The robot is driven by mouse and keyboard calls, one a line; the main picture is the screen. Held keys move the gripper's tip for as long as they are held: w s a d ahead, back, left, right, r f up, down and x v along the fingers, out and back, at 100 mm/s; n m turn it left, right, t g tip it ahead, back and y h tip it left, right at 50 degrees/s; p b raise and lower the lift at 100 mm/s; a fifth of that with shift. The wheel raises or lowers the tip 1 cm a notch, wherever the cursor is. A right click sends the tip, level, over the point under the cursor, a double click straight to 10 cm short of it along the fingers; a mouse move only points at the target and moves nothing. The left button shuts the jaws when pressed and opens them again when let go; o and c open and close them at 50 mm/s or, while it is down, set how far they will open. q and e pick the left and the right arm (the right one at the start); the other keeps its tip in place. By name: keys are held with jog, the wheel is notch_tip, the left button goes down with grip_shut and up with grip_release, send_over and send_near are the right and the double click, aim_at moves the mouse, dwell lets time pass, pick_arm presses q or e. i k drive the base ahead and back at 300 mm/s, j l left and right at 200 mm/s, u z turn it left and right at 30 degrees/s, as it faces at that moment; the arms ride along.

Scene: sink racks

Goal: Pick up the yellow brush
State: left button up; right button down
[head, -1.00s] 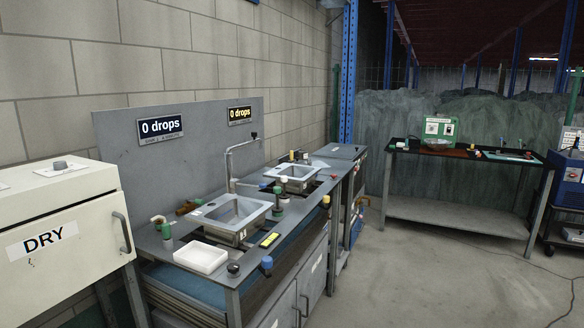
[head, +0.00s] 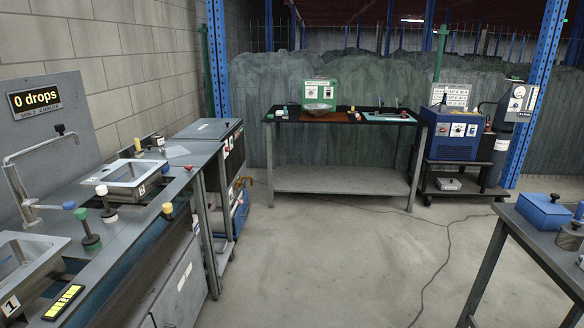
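I cannot clearly make out a yellow brush. A small yellow-topped piece (head: 167,209) stands at the front edge of the sink counter. Another small yellow piece (head: 157,140) sits behind the farther sink. A yellow-and-black strip (head: 64,302) lies near the closer sink. Which of these, if any, is the brush, I cannot tell at this size. Neither of my grippers shows.
The sink counter (head: 125,235) runs along the left, with sink basin 2 (head: 127,178). A dark-topped table (head: 340,180) stands at the back, a blue machine (head: 452,133) beside it. A grey table (head: 545,240) is at right. The middle floor is clear, except for a cable.

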aim_at(140, 152)
jog(key=i+z, duration=0.25)
jog(key=i, duration=1.5)
